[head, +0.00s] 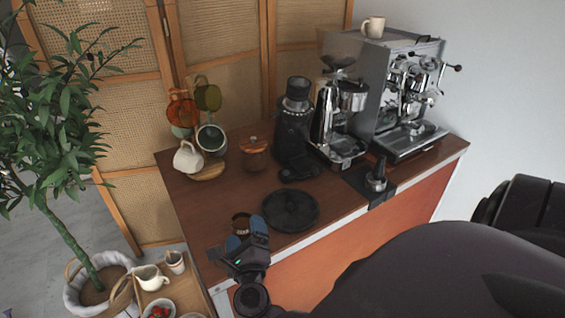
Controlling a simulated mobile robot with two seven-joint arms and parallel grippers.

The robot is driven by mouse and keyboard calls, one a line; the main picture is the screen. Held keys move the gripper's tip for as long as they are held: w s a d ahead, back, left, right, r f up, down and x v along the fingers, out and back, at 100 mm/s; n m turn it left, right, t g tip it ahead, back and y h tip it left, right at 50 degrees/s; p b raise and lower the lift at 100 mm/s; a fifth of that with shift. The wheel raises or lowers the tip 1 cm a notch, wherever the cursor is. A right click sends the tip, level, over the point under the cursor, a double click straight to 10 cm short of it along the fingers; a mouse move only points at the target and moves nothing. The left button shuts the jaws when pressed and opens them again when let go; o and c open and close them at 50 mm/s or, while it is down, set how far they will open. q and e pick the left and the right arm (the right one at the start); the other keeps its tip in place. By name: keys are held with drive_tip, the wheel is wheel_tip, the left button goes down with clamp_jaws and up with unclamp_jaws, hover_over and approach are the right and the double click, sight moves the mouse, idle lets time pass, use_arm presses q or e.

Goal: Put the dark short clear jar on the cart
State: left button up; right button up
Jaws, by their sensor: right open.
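A small, short dark-brown jar (241,222) is at the front left of the wooden cart top (205,225), by my right gripper (246,234). It looks upright and resting on the cart top. The gripper is open, with its blue-tipped fingers at the near side of the jar, one toward each side. The fingers hide the lower part of the jar, and I cannot tell whether they touch it. My left gripper is not in view.
A round black tray (290,211) lies just right of the jar. Behind stand a lidded brown canister (254,156), a black grinder (293,130), mugs on a stand (210,138) and an espresso machine (385,90). A lower wooden tray (190,284) with cups is at bottom left.

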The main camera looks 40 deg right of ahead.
drive_tip(key=s+f+n+g+y, duration=0.2)
drive_tip(key=s+f+n+y, duration=0.3)
drive_tip(key=n, duration=1.2)
drive_tip(key=s+f+n+g+y, duration=0.2)
drive_tip(key=s+f+n+y, duration=0.3)
drive_tip(key=n, duration=1.2)
drive_tip(key=shift+s+a+f+y, duration=0.4)
drive_tip(key=shift+s+f, duration=1.7)
drive_tip(key=shift+f, duration=0.15)
